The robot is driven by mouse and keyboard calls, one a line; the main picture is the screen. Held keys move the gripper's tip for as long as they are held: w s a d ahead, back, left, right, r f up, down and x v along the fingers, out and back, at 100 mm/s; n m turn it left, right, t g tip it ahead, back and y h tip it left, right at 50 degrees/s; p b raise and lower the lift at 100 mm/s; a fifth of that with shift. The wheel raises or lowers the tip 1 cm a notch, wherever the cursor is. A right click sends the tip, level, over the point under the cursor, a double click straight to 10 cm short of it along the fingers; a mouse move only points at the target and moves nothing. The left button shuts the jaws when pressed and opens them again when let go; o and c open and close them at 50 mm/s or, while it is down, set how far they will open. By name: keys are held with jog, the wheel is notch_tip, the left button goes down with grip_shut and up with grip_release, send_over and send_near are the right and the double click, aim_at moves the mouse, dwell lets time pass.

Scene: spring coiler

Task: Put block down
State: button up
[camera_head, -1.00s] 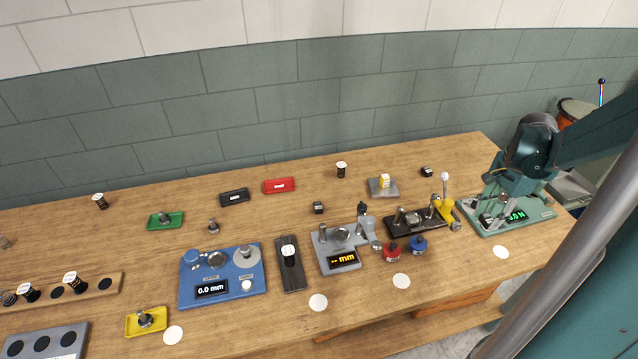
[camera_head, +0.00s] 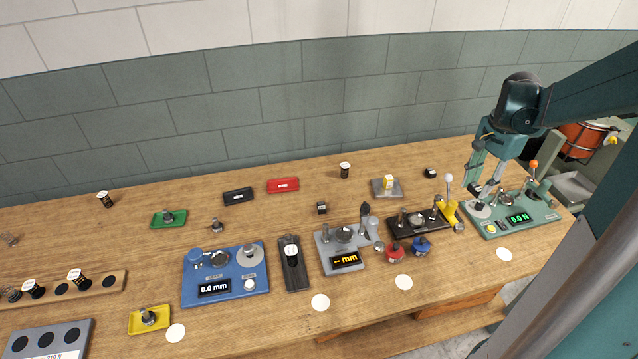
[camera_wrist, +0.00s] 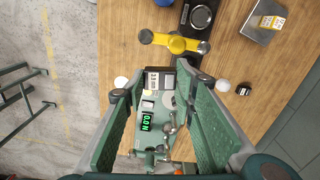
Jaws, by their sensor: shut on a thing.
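My gripper (camera_head: 484,198) is over the left part of the green force tester (camera_head: 545,216), whose display reads 0.0 N. In the wrist view, my gripper (camera_wrist: 162,82) is shut on a small dark block with a pale label (camera_wrist: 160,79), seen between the fingertips. The tester (camera_wrist: 146,138) lies beneath it. In the head view the block is mostly hidden by the fingers. I cannot tell whether it touches the tester's surface.
The tester's orange-knobbed lever (camera_head: 533,164) stands to the right of my gripper. A yellow lever (camera_head: 447,209) on a black fixture is close on the left. A grey plate with a yellow block (camera_head: 388,183) and a small black block (camera_head: 431,172) lie behind. Bare wood lies between them.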

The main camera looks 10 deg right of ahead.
jog(key=w+a+n, duration=0.3)
jog(key=w+a, duration=0.3)
jog(key=w, duration=0.3)
jog(key=w+a+n, duration=0.2)
jog(key=w+a, duration=0.4)
jog(key=w, duration=0.3)
jog(key=n+p, duration=0.1)
jog(key=n, duration=1)
send_over(283, 186)
notch_tip(283, 186, down, 11)
jog(key=shift+w+f, duration=0.1)
jog(key=shift+f, duration=0.25)
jog(key=shift+f, duration=3.1)
jog(key=shift+f, duration=0.1)
jog(key=shift+f, duration=1.8)
